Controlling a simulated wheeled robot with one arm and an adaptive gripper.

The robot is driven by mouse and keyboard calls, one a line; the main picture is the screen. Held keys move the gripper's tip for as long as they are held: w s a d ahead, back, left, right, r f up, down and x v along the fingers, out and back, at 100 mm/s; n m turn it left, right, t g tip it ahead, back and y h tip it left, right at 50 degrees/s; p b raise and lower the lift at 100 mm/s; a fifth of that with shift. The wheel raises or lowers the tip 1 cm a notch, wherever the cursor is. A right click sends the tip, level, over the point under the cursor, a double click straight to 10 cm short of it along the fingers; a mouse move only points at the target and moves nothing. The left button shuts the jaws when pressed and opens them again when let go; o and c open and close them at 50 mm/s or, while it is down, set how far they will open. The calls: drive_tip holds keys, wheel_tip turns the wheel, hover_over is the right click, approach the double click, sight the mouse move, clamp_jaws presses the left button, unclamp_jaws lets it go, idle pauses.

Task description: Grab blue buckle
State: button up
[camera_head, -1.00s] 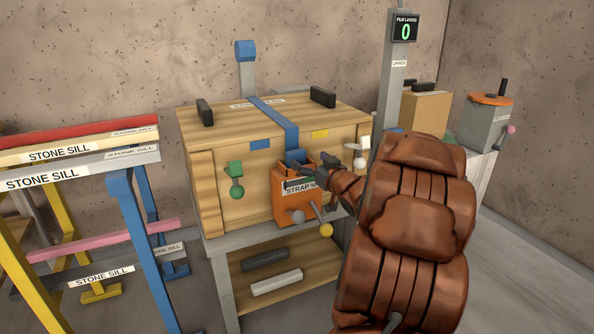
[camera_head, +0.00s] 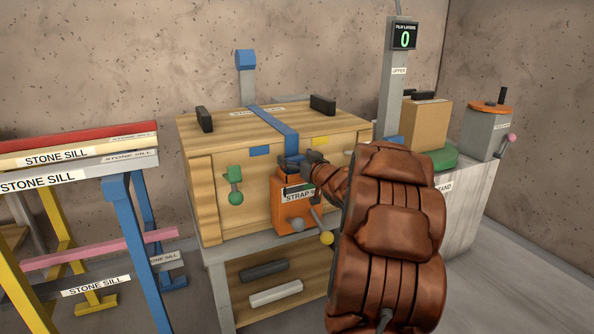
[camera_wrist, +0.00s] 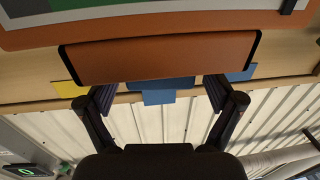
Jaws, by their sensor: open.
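A blue strap (camera_head: 273,119) runs over the top of the wooden crate (camera_head: 226,180) and down its front to an orange strap unit (camera_head: 290,215). In the head view my gripper (camera_head: 291,164) is at the top of this unit and hides the blue buckle area. In the wrist view a blue piece (camera_wrist: 158,98), which looks like the buckle or strap end, shows below an orange bar (camera_wrist: 160,58). It lies between my two spread fingers, with gaps on both sides. My gripper is open and holds nothing. Contact with the blue piece cannot be told.
Racks with stone sills (camera_head: 78,155) stand at left. A grey post with a display (camera_head: 404,38), a cardboard box (camera_head: 424,122) and a grey canister (camera_head: 487,128) are at right.

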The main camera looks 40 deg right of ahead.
drive_tip(key=c, duration=1.3)
